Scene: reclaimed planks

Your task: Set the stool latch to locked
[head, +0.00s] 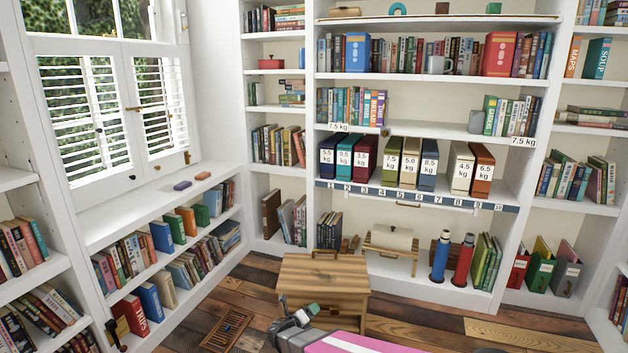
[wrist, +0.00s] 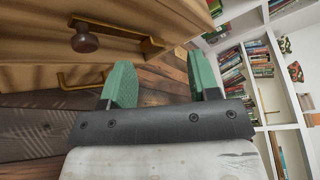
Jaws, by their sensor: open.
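The wooden stool (head: 322,272) stands on the plank floor in the middle of the head view. In the wrist view its wooden side (wrist: 35,52) fills the upper left. A brass bar latch (wrist: 118,33) with a dark brown round knob (wrist: 85,41) lies along that side, and a brass bracket (wrist: 152,45) is at its right end. I cannot tell whether it is locked. My gripper (wrist: 162,80) is open, with nothing seen between its green fingers, below and right of the knob. In the head view my gripper (head: 309,311) is at the stool's lower front.
A bent brass piece (wrist: 78,80) shows below the latch. A slatted floor grate (head: 228,329) lies left of the stool. Bookshelves (head: 402,197) stand behind, with a blue bottle (head: 439,259) and a red bottle (head: 463,261) low down. Plank floor (head: 420,305) is open at right.

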